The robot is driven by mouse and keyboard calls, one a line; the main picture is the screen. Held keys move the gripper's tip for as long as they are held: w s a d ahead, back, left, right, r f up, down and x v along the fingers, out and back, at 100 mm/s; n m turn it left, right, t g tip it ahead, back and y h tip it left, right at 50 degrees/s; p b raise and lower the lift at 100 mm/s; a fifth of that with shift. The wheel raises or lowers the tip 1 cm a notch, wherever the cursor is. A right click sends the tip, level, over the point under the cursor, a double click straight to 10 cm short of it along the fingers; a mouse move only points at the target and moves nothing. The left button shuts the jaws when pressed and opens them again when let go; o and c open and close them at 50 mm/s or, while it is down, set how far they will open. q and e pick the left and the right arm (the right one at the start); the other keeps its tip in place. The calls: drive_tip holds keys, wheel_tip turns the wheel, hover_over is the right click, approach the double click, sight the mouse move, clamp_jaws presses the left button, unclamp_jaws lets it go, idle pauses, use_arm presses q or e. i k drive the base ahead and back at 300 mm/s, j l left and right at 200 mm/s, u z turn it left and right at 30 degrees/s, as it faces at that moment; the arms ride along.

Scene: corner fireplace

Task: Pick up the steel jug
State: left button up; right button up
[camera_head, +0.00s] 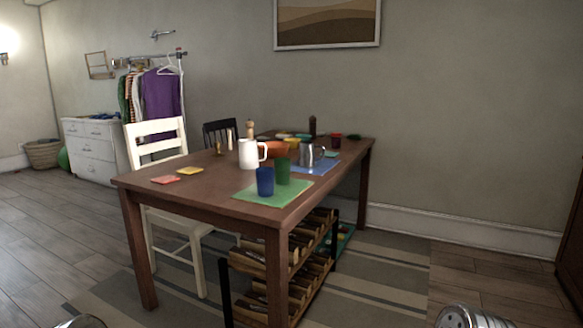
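The steel jug (306,155) stands upright on the wooden table (203,183), toward its far right part. It is shiny grey metal, with a handle that seems to show on its right side. It stands at the blue placemat (325,167), behind the green cup (283,171). The cup's top comes close to the jug's left side in the picture, and I cannot tell the gap between them. Neither of my grippers is in view; only small rounded parts of my arms show at the bottom edge.
A white pitcher (248,153) and a blue cup (265,182) stand nearer, the cup on a green placemat (243,193). An orange bowl (275,149) is behind. A white chair (156,147) is at the table's left side. A low rack (327,235) stands under the table. Floor to the right is clear.

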sight(306, 148)
drive_tip(key=i+l+z, duration=0.1)
drive_tip(key=z, duration=1.05)
drive_tip(key=i+l, duration=0.1)
drive_tip(key=i, duration=1.45)
drive_tip(key=i+l, duration=0.1)
drive_tip(key=i, duration=2.95)
drive_tip(key=u, duration=0.5)
drive_tip(key=i+u, duration=0.1)
drive_tip(key=u, duration=0.4)
drive_tip(key=l+u, duration=0.1)
drive_tip(key=u, duration=0.4)
drive_tip(key=i+l+u, duration=0.1)
drive_tip(key=u, duration=0.35)
drive_tip(key=l+u, duration=0.1)
drive_tip(key=u, duration=0.4)
